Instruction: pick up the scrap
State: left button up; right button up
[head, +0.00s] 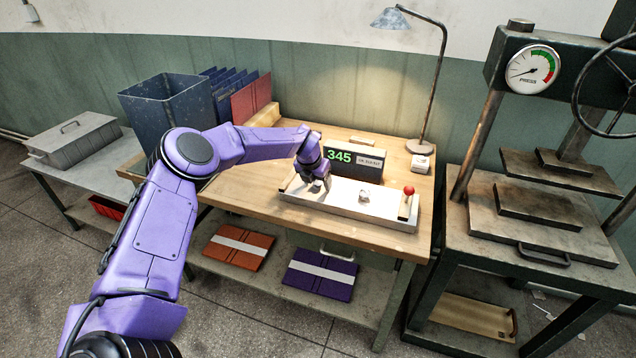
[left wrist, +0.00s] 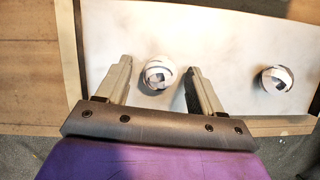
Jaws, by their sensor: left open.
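The fingers are open, with a gap to the scrap on each side. A second similar scrap (left wrist: 277,80) lies to the right, outside the fingers; it also shows in the head view (head: 364,196). In the head view my left gripper (head: 318,183) is low over the left part of the tray (head: 340,200) and mostly hides the first scrap. My right gripper is not in view.
A display reading 345 (head: 353,159) stands just behind the tray. A red-knobbed lever (head: 407,200) is at the tray's right end. A lamp (head: 392,18) rises behind on the wooden bench (head: 240,181). A press (head: 540,190) stands to the right.

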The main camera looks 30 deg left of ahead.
pick_arm(q)
jog(key=shift+s+r, duration=0.1)
jog(key=shift+c, duration=0.3)
jog(key=c, duration=1.1)
jog(key=shift+c, duration=0.2)
